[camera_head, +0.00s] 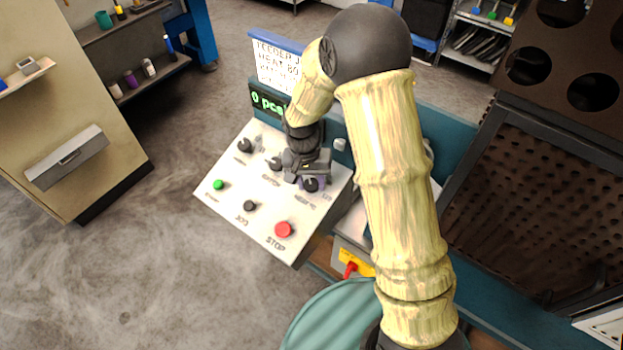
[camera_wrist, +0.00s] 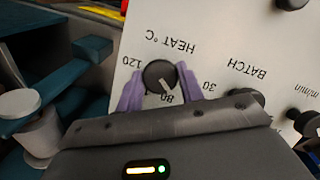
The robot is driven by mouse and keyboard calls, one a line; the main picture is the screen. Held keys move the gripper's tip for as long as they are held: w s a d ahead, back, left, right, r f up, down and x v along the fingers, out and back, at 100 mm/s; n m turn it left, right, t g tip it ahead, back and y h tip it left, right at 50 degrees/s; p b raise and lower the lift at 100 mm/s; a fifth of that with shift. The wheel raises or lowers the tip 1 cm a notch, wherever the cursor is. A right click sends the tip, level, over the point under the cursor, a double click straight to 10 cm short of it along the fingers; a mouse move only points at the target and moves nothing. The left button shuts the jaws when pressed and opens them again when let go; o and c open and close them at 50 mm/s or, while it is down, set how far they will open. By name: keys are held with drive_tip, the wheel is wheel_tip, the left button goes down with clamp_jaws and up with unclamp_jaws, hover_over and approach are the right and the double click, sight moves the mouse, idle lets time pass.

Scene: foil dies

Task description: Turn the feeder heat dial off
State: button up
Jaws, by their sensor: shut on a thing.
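The feeder heat dial (camera_wrist: 157,72) is a black round knob with a white pointer line on a white panel. In the wrist view the panel appears upside down, with "HEAT °C" above the knob and the marks 120, 80 and 30 around it. The pointer is toward the 80 mark. My gripper (camera_wrist: 160,90) has its two purple fingers on either side of the knob, shut on it. In the head view my gripper (camera_head: 308,172) is at the right side of the sloped control panel (camera_head: 228,192), over the heat dial (camera_head: 311,186), which is partly hidden.
Other black knobs, including the batch knob (camera_head: 274,163), sit close on the left. A green button (camera_head: 218,184), a black button (camera_head: 249,205) and a red stop button (camera_head: 283,229) are on the panel's near part. A green display (camera_head: 268,102) and a sign (camera_head: 277,66) stand behind.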

drive_tip(key=n, duration=0.1)
drive_tip(key=n+h, duration=0.1)
drive_tip(key=n, duration=0.1)
drive_tip(key=shift+w+a+r+n+p, duration=0.1)
drive_tip(key=shift+w+n+p, duration=0.05)
drive_tip(key=shift+n+p, duration=0.2)
drive_tip(key=shift+a+n+h, duration=0.1)
drive_tip(key=shift+n+h, duration=0.5)
drive_tip(key=shift+n, duration=1.25)
drive_tip(key=o, duration=1)
drive_tip(key=b+v, duration=0.1)
drive_tip(key=v, duration=1.6)
drive_tip(key=shift+a+r, duration=0.1)
drive_tip(key=shift+a, duration=0.05)
